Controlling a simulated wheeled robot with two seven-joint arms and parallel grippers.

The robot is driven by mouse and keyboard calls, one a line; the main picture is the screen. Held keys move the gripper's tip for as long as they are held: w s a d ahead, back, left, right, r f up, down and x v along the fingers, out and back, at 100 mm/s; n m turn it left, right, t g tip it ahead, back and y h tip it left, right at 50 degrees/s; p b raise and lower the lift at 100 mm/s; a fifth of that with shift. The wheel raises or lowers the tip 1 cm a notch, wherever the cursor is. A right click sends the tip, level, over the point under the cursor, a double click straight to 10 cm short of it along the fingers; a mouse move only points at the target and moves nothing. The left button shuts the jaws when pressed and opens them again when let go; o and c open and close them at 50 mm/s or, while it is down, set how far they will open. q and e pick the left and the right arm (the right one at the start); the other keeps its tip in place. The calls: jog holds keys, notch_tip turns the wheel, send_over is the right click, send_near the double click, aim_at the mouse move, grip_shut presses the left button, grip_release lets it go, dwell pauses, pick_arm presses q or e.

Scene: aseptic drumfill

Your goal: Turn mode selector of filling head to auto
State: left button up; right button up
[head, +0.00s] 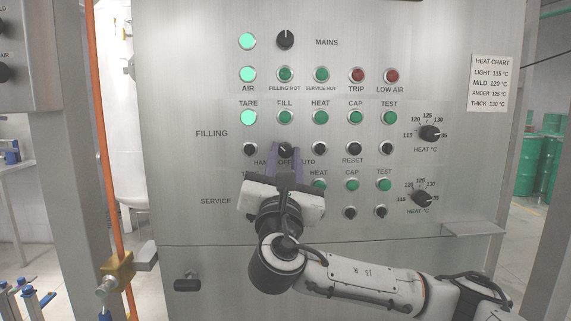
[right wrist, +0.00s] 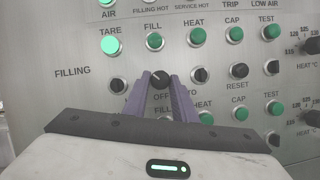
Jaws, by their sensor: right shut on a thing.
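The mode selector (head: 285,150) is a small black knob under the FILL lamp in the FILLING row. It also shows in the right wrist view (right wrist: 160,79), between the fingers. The HAND, OFF and AUTO labels sit just below it, partly hidden by the gripper. My right gripper (head: 286,154) reaches up to the panel from below. Its two purple fingers are on either side of the knob and shut on it; the fingers also show in the right wrist view (right wrist: 161,84). The knob's exact pointing is hard to tell. My left gripper is not in view.
Neighbouring black knobs (head: 250,149) and (head: 319,149) sit close on both sides. The steel panel (head: 190,180) fills the middle. An orange pipe (head: 110,140) runs down its left, and a small shelf (head: 473,229) juts out at lower right.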

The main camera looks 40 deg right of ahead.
jog(key=m+g, duration=0.1)
jog(key=m, duration=0.1)
jog(key=m+g+h+b, duration=0.1)
jog(key=m, duration=0.2)
jog(key=shift+w+a+f+h, duration=0.1)
jog(key=shift+a+h, duration=0.05)
jog(key=shift+h, duration=0.15)
jog(key=m+g, duration=0.1)
jog(key=m, duration=0.1)
jog(key=m+g, duration=0.1)
jog(key=m, duration=0.2)
jog(key=shift+a+r+h, duration=0.1)
jog(key=shift+r+h, duration=0.1)
jog(key=shift+h, duration=0.1)
jog(key=m+g, duration=0.1)
jog(key=m, duration=0.1)
jog(key=m+g+p, duration=0.1)
jog(key=m, duration=0.2)
jog(key=shift+w+a+r, duration=0.1)
jog(key=shift+r, duration=0.1)
jog(key=m+p, duration=0.1)
jog(key=m, duration=0.1)
jog(key=m+g+y+p, duration=0.1)
jog(key=m, duration=0.1)
jog(key=shift+r+m+g+y, duration=0.15)
jog(key=shift+m+g+y, duration=0.15)
jog(key=shift+m, duration=0.1)
jog(key=o, duration=1)
jog(key=shift+o, duration=0.2)
